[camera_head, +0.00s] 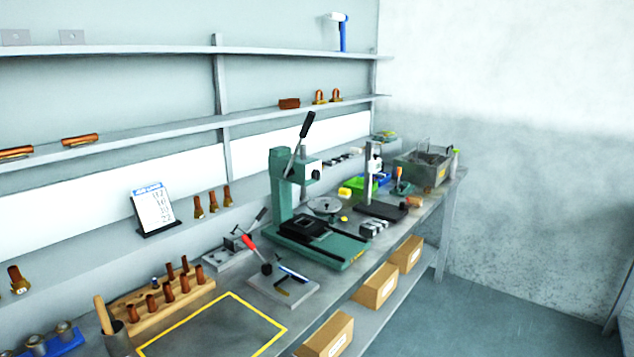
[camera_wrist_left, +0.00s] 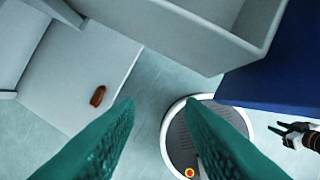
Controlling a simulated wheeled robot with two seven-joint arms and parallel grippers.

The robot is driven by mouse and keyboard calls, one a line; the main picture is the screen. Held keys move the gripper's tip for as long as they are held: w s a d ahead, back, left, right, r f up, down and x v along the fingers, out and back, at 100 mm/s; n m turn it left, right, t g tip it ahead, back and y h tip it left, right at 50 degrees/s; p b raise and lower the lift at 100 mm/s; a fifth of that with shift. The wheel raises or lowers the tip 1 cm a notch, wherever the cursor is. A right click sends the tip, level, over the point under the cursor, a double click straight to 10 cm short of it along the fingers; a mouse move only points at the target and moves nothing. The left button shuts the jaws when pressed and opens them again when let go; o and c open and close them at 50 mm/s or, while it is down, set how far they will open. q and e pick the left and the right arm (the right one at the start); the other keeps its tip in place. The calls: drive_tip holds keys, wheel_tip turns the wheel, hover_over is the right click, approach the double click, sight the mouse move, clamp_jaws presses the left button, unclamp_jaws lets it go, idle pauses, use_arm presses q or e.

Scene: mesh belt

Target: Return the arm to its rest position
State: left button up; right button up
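My left gripper (camera_wrist_left: 158,104) shows in the left wrist view as two teal textured fingers. They are spread wide apart with nothing between them, and they point out over the pale floor. A dark gripper, my right one (camera_wrist_left: 294,134), shows small at the right edge of the same view. Neither gripper is in the head view, and no arm of mine shows over the workbench (camera_head: 222,323) there.
The bench carries a green press (camera_head: 283,190), a wooden block with copper pieces (camera_head: 160,297) and a grey bin (camera_head: 425,167). Cardboard boxes (camera_head: 376,287) stand on the lower shelf. In the left wrist view, a grey-walled container (camera_wrist_left: 205,45) and a small brown piece (camera_wrist_left: 97,96) appear.

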use_arm(q)
wheel_tip(320, 180, down, 22)
drive_tip(key=s+g, duration=0.1)
drive_tip(key=s, duration=0.1)
drive_tip(key=s+a+f+g, duration=0.1)
drive_tip(key=s+a+f, duration=0.2)
drive_tip(key=s+f, duration=1.3)
drive_tip(key=shift+s, duration=0.25)
